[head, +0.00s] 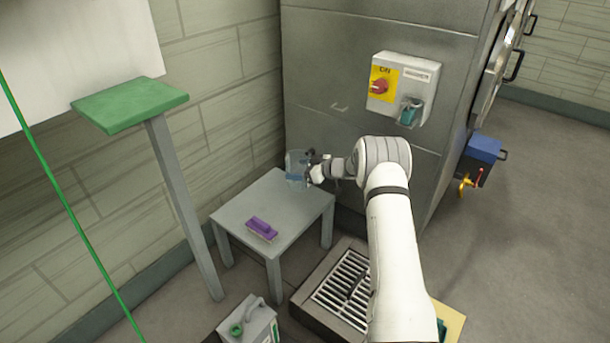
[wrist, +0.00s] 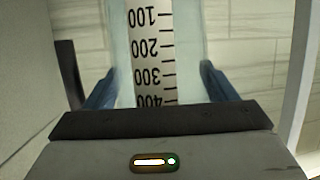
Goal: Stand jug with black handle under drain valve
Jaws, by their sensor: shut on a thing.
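A clear, bluish jug (head: 296,168) stands at the back corner of the small grey table (head: 245,213). My gripper (head: 312,170) is at its right side, shut on it. In the wrist view the jug (wrist: 190,50) fills the space between the blue fingers (wrist: 160,92), with a white measuring scale facing the camera. Dark parts show between jug and gripper in the head view; I cannot tell whether they are the black handle or fingers. A brass valve (head: 464,185) with a red lever sits low on the steel cabinet's right side, below a blue box.
A purple brush-like block (head: 262,228) lies on the table. A floor grate (head: 343,288) lies in front of the cabinet (head: 330,110). A grey canister (head: 250,322), a green-topped post (head: 130,104) and a wall switch box (head: 404,88) are nearby. Floor to the right is clear.

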